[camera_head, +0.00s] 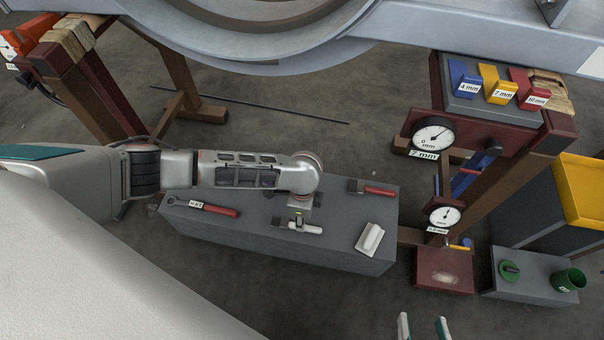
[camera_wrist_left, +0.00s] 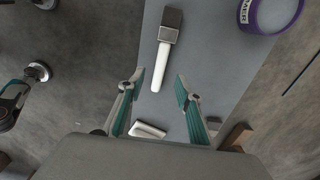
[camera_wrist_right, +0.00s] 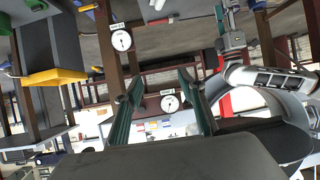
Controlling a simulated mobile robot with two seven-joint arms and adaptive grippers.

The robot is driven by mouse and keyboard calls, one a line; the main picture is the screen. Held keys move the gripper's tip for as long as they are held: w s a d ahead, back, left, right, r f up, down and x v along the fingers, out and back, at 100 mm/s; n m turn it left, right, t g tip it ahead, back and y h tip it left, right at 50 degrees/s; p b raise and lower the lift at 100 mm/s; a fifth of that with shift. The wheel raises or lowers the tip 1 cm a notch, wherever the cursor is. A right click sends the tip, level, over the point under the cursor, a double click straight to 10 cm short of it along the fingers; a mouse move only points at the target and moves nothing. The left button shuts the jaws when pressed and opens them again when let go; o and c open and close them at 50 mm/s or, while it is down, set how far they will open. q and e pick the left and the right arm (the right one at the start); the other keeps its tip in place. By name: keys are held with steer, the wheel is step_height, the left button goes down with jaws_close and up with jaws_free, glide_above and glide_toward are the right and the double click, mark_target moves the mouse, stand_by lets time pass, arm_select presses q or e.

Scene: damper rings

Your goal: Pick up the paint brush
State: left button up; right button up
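A paint brush with a dark grey head and a white handle (camera_wrist_left: 163,65) lies on a grey bench top in the left wrist view. My left gripper (camera_wrist_left: 161,84) is open and empty there. Its fingertips appear either side of the handle's end, and the gap in depth cannot be told. In the head view the left arm reaches over a grey bench (camera_head: 330,252) and hides part of it; I cannot make out its fingers there. My right gripper (camera_head: 423,328) is open and empty at the bottom edge of the head view. It also shows in the right wrist view (camera_wrist_right: 158,80).
A purple-rimmed container (camera_wrist_left: 270,14) stands right of the brush. The head view's bench also carries a red-handled tool with a dark head (camera_head: 372,189), a white block (camera_head: 370,238) and another red-handled tool (camera_head: 202,205). Dial gauges (camera_head: 432,137) stand to the right.

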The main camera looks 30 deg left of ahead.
arm_select(q)
steer(key=f, duration=0.1)
steer(key=f+b, duration=0.1)
steer(key=shift+s+f, duration=0.3)
step_height(320, 180, down, 4)
steer(key=b, duration=0.2)
steer(key=shift+f+b, duration=0.2)
steer(key=shift+b, duration=0.15)
steer(key=shift+w+f, duration=0.15)
steer(key=shift+f, duration=0.1)
steer(key=shift+w, duration=0.15)
steer(key=shift+w+r, duration=0.15)
steer(key=shift+r, duration=0.05)
jaws_close()
arm_select(e)
steer(key=a+m, duration=0.2)
steer(key=a, duration=0.1)
steer(key=a+m+y, duration=0.1)
steer(key=shift+s+a+t, duration=0.2)
steer(key=shift+s+t, duration=0.05)
steer(key=shift+t, duration=0.15)
